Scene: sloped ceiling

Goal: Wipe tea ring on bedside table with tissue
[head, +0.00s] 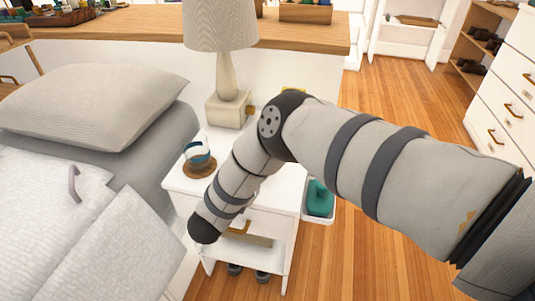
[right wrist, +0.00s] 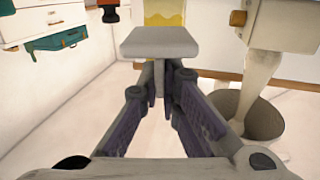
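The white bedside table (head: 182,187) stands beside the bed in the head view. A cup (head: 197,153) sits on a round brown coaster (head: 200,171) at its left side. My right arm crosses over the tabletop and hides much of it, and I see no tea ring on the part that shows. The head view does not show this gripper. My left gripper is in neither view.
A lamp (head: 228,75) stands at the table's back and appears upside down in the right wrist view (right wrist: 282,25). A teal object (head: 320,197) sits in a side basket. The bed is at left; open floor is at right.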

